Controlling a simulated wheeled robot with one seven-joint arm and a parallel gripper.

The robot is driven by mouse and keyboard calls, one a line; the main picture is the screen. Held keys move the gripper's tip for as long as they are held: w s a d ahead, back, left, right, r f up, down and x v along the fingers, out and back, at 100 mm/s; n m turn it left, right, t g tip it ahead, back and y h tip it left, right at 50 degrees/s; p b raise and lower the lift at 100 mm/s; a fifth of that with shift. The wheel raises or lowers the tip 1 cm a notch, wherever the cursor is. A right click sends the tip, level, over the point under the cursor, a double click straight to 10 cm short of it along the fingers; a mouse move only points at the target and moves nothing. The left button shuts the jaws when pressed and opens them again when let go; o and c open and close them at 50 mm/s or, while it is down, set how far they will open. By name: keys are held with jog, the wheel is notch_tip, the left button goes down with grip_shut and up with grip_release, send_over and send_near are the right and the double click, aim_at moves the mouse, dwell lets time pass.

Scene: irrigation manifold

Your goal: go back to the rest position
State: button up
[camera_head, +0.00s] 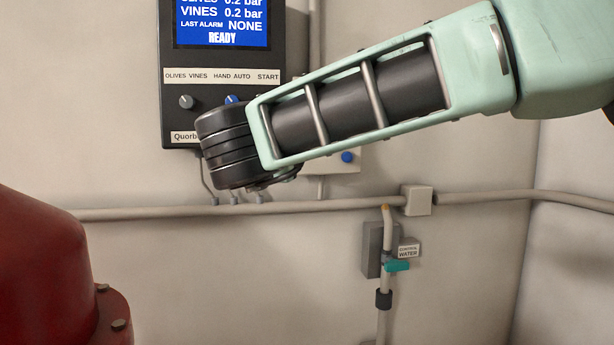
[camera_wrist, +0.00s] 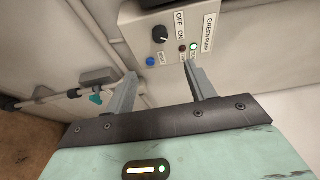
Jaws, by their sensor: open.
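My arm reaches across the head view from the upper right, and its dark wrist end covers part of the control panel. My gripper (camera_wrist: 160,88) shows in the wrist view with its two grey fingers spread apart and nothing between them. A small switch box (camera_wrist: 172,40) is just beyond the fingertips, with a black OFF/ON knob, a blue button, a dark red lamp and a lit green button. The right fingertip overlaps the box near the green button; I cannot tell whether it touches. In the head view the fingers are hidden behind the wrist.
The control panel (camera_head: 220,58) on the wall reads READY. A pipe (camera_head: 310,207) runs along the wall below it. A teal valve handle (camera_head: 397,266) sits on a vertical pipe by a WATER label. A red flanged body (camera_head: 45,270) fills the lower left. The lower middle wall is clear.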

jog(key=s+a+f+n+g+y+p, duration=0.15)
jog(key=s+a+n+y, duration=0.3)
jog(key=n+y, duration=0.45)
jog(key=s+d+f+n+g+y+p, duration=0.1)
jog(key=s+f+n+g+y+p, duration=0.1)
jog(key=s+f+n+g, duration=0.65)
jog(key=s+d+f+n+g+h, duration=0.2)
jog(key=s+d+f, duration=0.3)
jog(key=d, duration=0.3)
jog(key=s+d+f+n+g+h+p, duration=0.1)
jog(key=s+d+f+n+g+h, duration=0.2)
jog(key=s+d+f, duration=0.3)
jog(key=s+d+f+n+g+h, duration=0.3)
jog(key=s+d+f, duration=0.3)
jog(key=d, duration=0.5)
jog(key=shift+s+d+f+n+h+p, duration=0.15)
jog(key=shift+s+d+n+h+p, duration=0.2)
jog(key=shift+s+n, duration=0.6)
jog(key=shift+s+m, duration=0.25)
jog(key=shift+m, duration=0.05)
